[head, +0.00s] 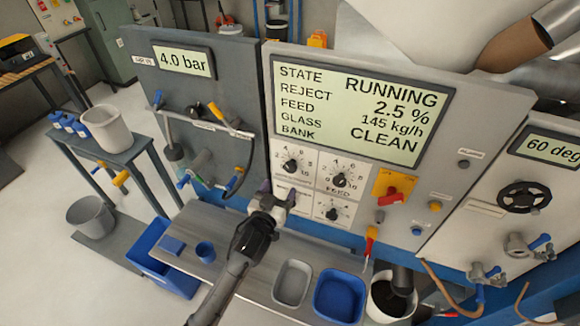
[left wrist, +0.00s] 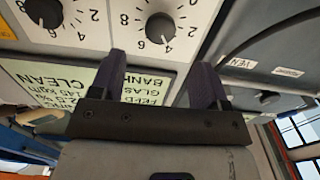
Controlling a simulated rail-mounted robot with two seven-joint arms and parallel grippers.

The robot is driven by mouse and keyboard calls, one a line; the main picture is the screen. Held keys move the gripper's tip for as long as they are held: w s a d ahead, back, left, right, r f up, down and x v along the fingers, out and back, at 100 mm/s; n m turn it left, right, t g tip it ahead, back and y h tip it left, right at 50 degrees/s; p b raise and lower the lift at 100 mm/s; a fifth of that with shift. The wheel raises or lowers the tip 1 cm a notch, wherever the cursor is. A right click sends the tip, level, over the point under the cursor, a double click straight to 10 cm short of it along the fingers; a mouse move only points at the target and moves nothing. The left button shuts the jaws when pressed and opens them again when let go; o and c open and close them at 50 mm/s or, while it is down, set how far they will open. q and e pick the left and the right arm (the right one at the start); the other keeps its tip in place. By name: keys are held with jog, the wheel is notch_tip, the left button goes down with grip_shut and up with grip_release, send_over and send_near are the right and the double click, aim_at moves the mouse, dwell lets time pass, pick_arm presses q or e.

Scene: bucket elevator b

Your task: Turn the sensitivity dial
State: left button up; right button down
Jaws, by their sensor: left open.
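A white panel carries three black dials with number scales: an upper-left dial (head: 291,165), an upper-right dial (head: 340,179) and a lower dial (head: 331,213). Their small labels are mostly unreadable, so I cannot tell which is the sensitivity dial. My left gripper (head: 274,203) is in front of the panel, below and left of the upper-left dial in the head view. In the upside-down left wrist view its fingers (left wrist: 160,62) are apart and empty. One dial (left wrist: 160,28) shows beyond and between the fingertips; another dial (left wrist: 45,12) is at the upper left. My right gripper is not in view.
A display (head: 360,110) reads RUNNING above the dials. A red handle on a yellow plate (head: 391,190) is to their right.

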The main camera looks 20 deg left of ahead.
aim_at(289, 170)
pick_arm(q)
jog(key=w+p, duration=0.1)
jog(key=w, duration=0.8)
jog(key=shift+w, duration=0.15)
jog(key=shift+c, duration=0.5)
jog(key=c, duration=0.8)
jog(key=m, duration=0.4)
jog(key=shift+m, duration=0.4)
jog(key=o, duration=0.9)
